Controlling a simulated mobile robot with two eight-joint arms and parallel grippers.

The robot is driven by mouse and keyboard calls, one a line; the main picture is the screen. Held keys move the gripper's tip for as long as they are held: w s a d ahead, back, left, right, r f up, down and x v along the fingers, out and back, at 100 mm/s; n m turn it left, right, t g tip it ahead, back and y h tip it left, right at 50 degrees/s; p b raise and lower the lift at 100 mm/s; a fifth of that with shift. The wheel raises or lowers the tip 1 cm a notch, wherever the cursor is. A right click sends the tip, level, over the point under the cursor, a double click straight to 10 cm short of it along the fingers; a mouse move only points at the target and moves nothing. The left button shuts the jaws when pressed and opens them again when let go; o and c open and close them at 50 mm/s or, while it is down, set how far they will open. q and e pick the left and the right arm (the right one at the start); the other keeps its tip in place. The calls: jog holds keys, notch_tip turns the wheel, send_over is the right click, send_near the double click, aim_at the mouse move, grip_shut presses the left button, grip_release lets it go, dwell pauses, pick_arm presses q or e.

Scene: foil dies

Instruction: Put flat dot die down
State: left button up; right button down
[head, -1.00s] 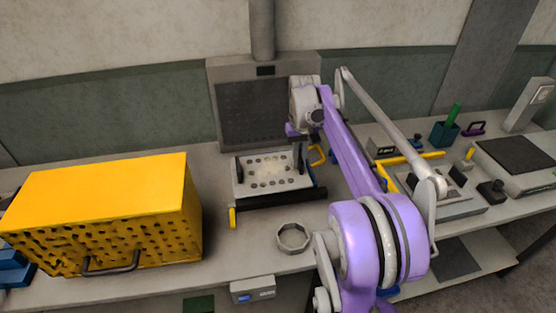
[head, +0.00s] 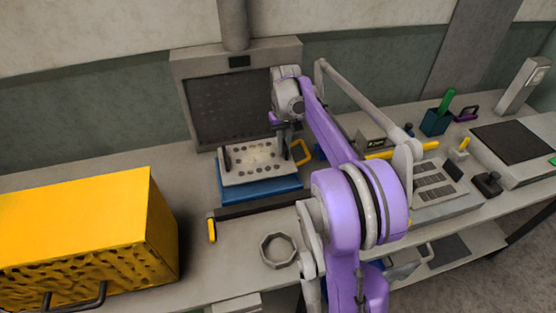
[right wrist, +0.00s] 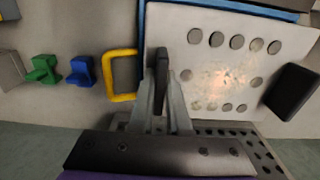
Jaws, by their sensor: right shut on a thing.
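The flat dot die is a pale plate (head: 240,170) with rows of dark round dots and a black upright grip at each end. My right gripper (head: 287,135) is shut on its right-hand grip. In the right wrist view the die (right wrist: 215,75) lies beyond the fingers, with one grip (right wrist: 162,62) between them and the other grip (right wrist: 292,90) free. A blue base (head: 262,192) shows under and in front of the die. I cannot tell whether the die touches it. My left gripper is not in view.
A grey press-like frame (head: 188,80) stands behind the die. A yellow box (head: 80,220) is at left. A black bar (head: 255,205) and a pale ring (head: 278,250) lie in front. A yellow handle (head: 302,150) is close right of the die; it shows in the wrist view (right wrist: 108,88).

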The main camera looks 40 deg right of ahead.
aim_at(284, 158)
jog(key=shift+f, duration=2.7)
jog(key=c, duration=1.3)
grip_release()
jog(key=shift+f, duration=0.2)
jog(key=o, duration=0.4)
jog(key=shift+r, duration=0.1)
notch_tip(284, 158, up, 12)
jog(key=shift+r+p, duration=0.15)
jog(key=shift+p, duration=0.2)
